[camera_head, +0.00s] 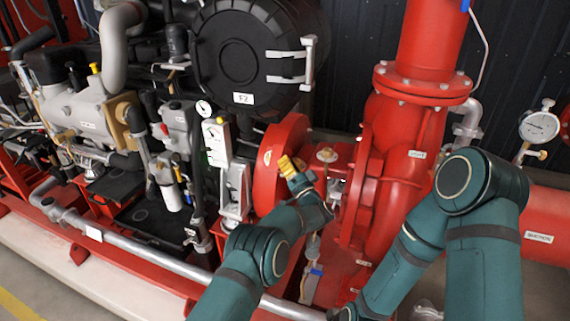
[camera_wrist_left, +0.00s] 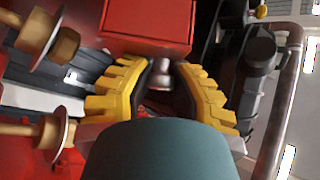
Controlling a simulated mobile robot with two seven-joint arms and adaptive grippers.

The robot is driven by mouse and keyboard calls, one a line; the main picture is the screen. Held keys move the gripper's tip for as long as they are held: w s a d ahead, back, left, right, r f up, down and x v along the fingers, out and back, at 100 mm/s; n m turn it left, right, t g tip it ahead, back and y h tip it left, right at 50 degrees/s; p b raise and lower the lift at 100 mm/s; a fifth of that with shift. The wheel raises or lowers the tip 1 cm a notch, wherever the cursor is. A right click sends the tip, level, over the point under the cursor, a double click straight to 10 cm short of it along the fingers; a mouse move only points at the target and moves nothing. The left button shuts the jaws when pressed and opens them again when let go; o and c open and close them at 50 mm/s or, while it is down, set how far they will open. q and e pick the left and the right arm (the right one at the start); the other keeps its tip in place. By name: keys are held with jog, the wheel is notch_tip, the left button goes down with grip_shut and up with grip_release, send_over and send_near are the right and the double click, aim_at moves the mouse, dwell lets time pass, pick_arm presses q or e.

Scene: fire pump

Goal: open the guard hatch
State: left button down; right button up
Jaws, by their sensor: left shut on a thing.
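The red guard (camera_head: 270,178), with a yellow label, stands between the engine and the red pump body in the head view. I take the red panel (camera_wrist_left: 148,22) at the top of the left wrist view to be the guard hatch; I cannot tell whether it is ajar. A small metal knob (camera_wrist_left: 160,77) below that panel lies between the yellow fingers. My left gripper (camera_head: 287,165) is at the guard and also shows in the left wrist view (camera_wrist_left: 163,72), shut on the knob. Its fingers hide part of the contact.
The engine (camera_head: 100,110) with pipes and filters fills the left. The red pump casing (camera_head: 395,165) stands close on the right. A pressure gauge (camera_head: 538,126) is at far right. A grey pipe (camera_head: 150,250) runs along the front. Bolts with washers (camera_wrist_left: 62,130) sit near the fingers.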

pick_arm(q)
jog(key=shift+d+y, duration=0.45)
jog(key=shift+y, duration=0.25)
jog(key=shift+d, duration=0.15)
jog(key=c, duration=0.8)
grip_release()
jog(key=shift+f, duration=0.15)
jog(key=v, duration=1.2)
